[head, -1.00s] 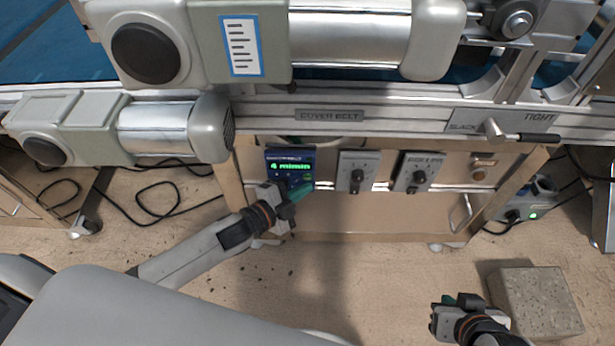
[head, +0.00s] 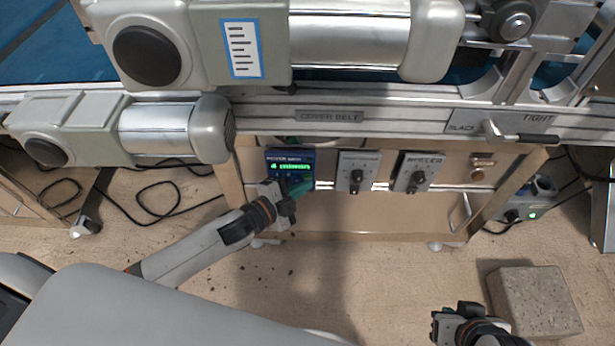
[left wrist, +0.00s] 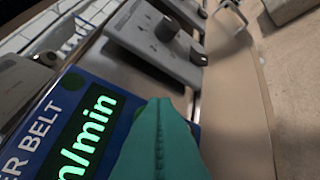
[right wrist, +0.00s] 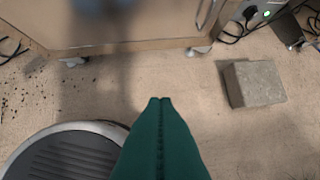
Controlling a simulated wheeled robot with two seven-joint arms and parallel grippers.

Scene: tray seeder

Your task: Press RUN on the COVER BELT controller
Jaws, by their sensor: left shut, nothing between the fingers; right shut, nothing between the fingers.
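The COVER BELT controller (head: 277,157) is a blue box with a lit green display on the front of the wooden cabinet. Its display, ending in "m/min", shows close up in the left wrist view (left wrist: 88,135). My left gripper (head: 302,188) is shut and empty, its green fingertips in front of the controller's lower right part. Whether the tips touch the panel I cannot tell. My right gripper (right wrist: 160,102) is shut and empty, above the floor.
Two grey dial boxes (head: 357,172) (head: 417,173) sit right of the controller. The belt frame with a COVER BELT plate (head: 330,115) runs above. A TIGHT/SLACK lever (head: 530,137) is at the right. A stone block (head: 540,300) lies on the floor near my right gripper.

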